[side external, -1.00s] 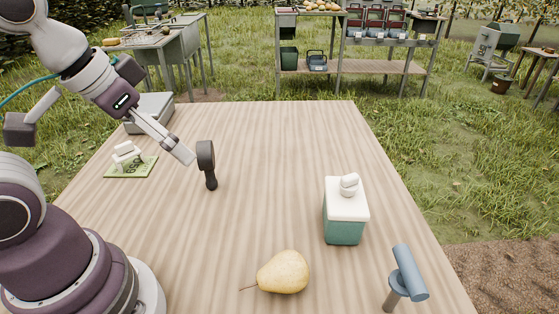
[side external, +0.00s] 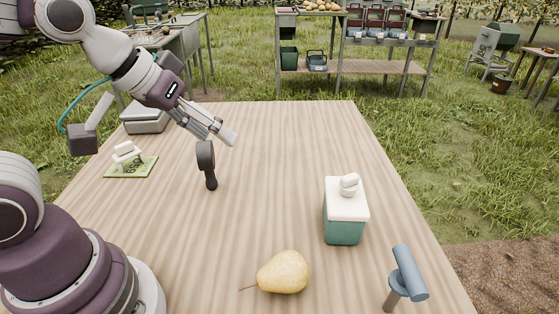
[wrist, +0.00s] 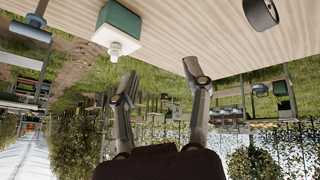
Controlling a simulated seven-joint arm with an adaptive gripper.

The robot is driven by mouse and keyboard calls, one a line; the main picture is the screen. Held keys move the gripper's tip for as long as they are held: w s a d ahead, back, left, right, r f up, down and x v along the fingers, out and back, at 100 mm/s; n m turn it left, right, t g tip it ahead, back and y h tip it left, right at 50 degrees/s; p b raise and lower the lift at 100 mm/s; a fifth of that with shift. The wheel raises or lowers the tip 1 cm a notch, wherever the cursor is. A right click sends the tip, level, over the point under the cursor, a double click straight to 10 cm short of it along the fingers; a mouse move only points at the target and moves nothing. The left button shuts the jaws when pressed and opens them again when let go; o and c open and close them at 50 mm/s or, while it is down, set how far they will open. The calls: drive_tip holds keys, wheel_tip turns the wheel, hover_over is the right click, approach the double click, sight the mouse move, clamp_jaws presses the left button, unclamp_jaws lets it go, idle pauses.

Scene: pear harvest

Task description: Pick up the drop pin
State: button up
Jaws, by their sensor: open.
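The thing that looks most like the drop pin is a blue-grey T-shaped piece (side external: 409,273), a thick bar on a brown-grey stem, at the table's front right. It also shows at the top left of the wrist view (wrist: 30,31). My gripper (side external: 219,134) is above the back left of the table, far from this piece. In the wrist view my gripper (wrist: 160,77) has its two fingers apart with nothing between them.
A green box with white lid (side external: 343,222), a yellow pear (side external: 284,273), a dark round-headed tool (side external: 206,162), a green card with a white piece (side external: 131,167) and a grey case (side external: 146,118) are on the wooden table (side external: 270,180). The middle of the table is clear.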

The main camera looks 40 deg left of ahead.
sight(401, 286)
drive_tip(key=w+d+f+n+t+h, duration=0.2)
drive_tip(key=w+d+n, duration=0.2)
drive_tip(key=w+d+f+n+t+h, duration=0.1)
drive_tip(key=w+d+f+n+t, duration=0.1)
drive_tip(key=w+d+n, duration=0.2)
drive_tip(key=w+d+f+n+t+h, duration=0.2)
drive_tip(key=w+d+n, duration=0.3)
drive_tip(key=n, duration=0.1)
drive_tip(key=shift+d+f+h, duration=0.25)
drive_tip(key=shift+f+h, duration=0.05)
drive_tip(key=s+d+f+n+h, duration=0.1)
drive_tip(key=s+d+f+n, duration=0.1)
drive_tip(key=s+f+n, duration=0.1)
drive_tip(key=s+d+f+n+h, duration=0.2)
drive_tip(key=s+d+f+n, duration=0.1)
drive_tip(key=n, duration=0.1)
drive_tip(key=s+d+f+n+t+h, duration=0.1)
drive_tip(key=s+d+f+n, duration=0.2)
drive_tip(key=s+n, duration=0.1)
drive_tip(key=shift+s+d+f, duration=0.1)
drive_tip(key=shift+d+f, duration=0.05)
drive_tip(key=shift+d, duration=0.05)
drive_tip(key=shift+s+f+n, duration=0.15)
drive_tip(key=shift+f+n, duration=0.15)
drive_tip(key=shift+n, duration=0.3)
drive_tip(key=x, duration=0.7)
drive_tip(key=shift+d+r, duration=0.1)
clamp_jaws()
